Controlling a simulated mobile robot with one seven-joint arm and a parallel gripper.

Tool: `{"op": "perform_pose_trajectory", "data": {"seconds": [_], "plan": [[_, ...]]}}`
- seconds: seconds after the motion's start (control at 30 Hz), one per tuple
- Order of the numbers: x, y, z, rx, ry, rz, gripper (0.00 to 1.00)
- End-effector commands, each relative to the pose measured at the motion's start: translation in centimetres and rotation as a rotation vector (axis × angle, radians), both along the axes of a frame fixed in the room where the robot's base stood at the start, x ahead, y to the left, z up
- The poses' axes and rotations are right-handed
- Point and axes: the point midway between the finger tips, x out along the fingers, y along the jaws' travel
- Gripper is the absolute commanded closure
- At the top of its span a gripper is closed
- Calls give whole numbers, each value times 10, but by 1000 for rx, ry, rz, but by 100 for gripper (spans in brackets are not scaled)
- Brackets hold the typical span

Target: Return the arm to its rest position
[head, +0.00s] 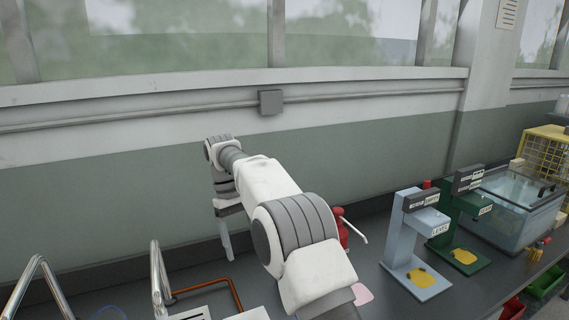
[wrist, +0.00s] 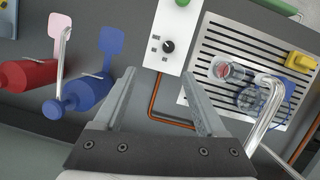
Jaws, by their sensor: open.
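My arm reaches out over the dark bench in the head view, with its wrist bent down near the back wall. My gripper (head: 225,238) points down at the end of it, and only part of its fingers shows there. In the wrist view my gripper (wrist: 158,82) has its two grey fingers spread wide with nothing between them. Beyond the fingertips is a white control box (wrist: 167,38) with a black dial.
An orange pipe (wrist: 155,110), chrome rails (wrist: 266,112) and a slotted plate (wrist: 215,40) lie near the gripper. Grey (head: 403,240) and green (head: 455,225) stands and a clear tank (head: 520,205) stand right.

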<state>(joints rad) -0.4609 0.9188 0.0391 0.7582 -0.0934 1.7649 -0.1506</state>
Motion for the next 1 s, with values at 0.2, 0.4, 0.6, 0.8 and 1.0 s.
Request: {"op": "perform_pose_trajectory", "data": {"seconds": [0.2,0.4,0.6,0.8,1.0], "plan": [[-11,-41,55,46,-93,-71,26],[-32,-79,93,83,-178,-136,26],[-62,-116,123,117,-264,-204,26],[-100,-152,141,149,-350,-274,26],[-143,-183,150,179,-438,-344,26]]}}
